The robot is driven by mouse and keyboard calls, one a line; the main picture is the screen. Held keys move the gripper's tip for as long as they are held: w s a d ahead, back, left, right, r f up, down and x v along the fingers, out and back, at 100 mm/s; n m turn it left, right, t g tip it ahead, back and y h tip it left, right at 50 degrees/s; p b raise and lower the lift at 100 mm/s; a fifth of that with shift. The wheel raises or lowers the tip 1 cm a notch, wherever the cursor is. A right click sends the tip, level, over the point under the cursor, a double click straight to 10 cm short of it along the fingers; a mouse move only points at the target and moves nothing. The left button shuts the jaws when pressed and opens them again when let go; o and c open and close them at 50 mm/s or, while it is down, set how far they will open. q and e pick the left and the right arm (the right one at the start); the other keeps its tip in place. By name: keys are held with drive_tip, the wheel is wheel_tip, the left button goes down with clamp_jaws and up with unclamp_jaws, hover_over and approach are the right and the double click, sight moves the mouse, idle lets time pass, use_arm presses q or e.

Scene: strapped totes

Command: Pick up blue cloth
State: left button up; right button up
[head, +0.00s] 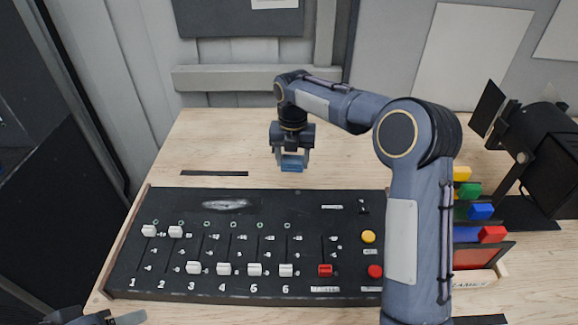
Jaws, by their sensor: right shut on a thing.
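The blue cloth (292,167) is a small blue piece between the fingertips of my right gripper (292,160), beyond the far edge of the black control desk. My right gripper points down and is shut on the cloth; the fingers hide part of it. Whether the cloth touches the wooden table top is hard to tell. My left gripper (120,319) only partly shows at the bottom left corner, cut off by the frame, away from the cloth; its opening cannot be made out.
The black control desk (180,285) with numbered sliders fills the front of the table (215,140); a pale smudge (228,205) marks it. A black strip (214,173) lies behind it. At right are a box of coloured blocks (490,280) and a black lamp (540,140).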

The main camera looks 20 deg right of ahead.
sight(302, 165)
drive_tip(key=s+r, duration=0.1)
drive_tip(key=s+d+r, duration=0.1)
drive_tip(key=r, duration=0.1)
drive_tip(key=shift+s+d+r, duration=0.35)
drive_tip(key=shift+s+r, duration=0.05)
drive_tip(key=s+d+r+b, duration=0.2)
drive_tip(key=s+d+r, duration=0.2)
drive_tip(key=s, duration=0.4)
drive_tip(key=shift+s+d+r, duration=0.2)
drive_tip(key=shift+d+r, duration=0.05)
drive_tip(key=shift+r, duration=0.05)
drive_tip(key=o, duration=0.4)
drive_tip(key=c, duration=0.3)
